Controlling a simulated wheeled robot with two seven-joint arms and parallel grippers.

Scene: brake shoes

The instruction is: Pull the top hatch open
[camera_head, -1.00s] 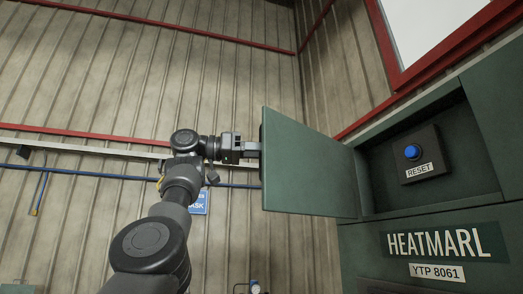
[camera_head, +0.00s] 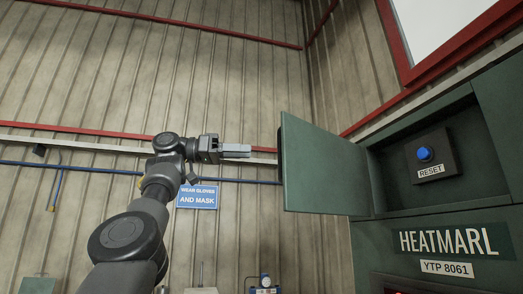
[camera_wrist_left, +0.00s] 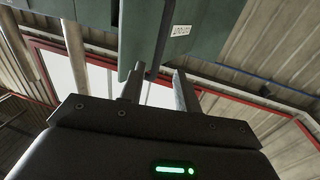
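The top hatch (camera_head: 325,167) is a dark green door on the green HEATMARL cabinet (camera_head: 440,217). It stands swung wide open to the left. The recess behind it shows a blue RESET button (camera_head: 424,154) on a dark box. My left gripper (camera_head: 248,151) is to the left of the hatch's free edge, with a clear gap between them. In the left wrist view its two fingers (camera_wrist_left: 156,92) are apart, with nothing held between them; green cabinet parts show beyond. My right gripper is in no view.
A blue sign (camera_head: 197,197) about gloves and mask is on the ribbed wall behind my left arm. Red and blue pipes run along that wall. A red-framed window (camera_head: 450,30) is above the cabinet.

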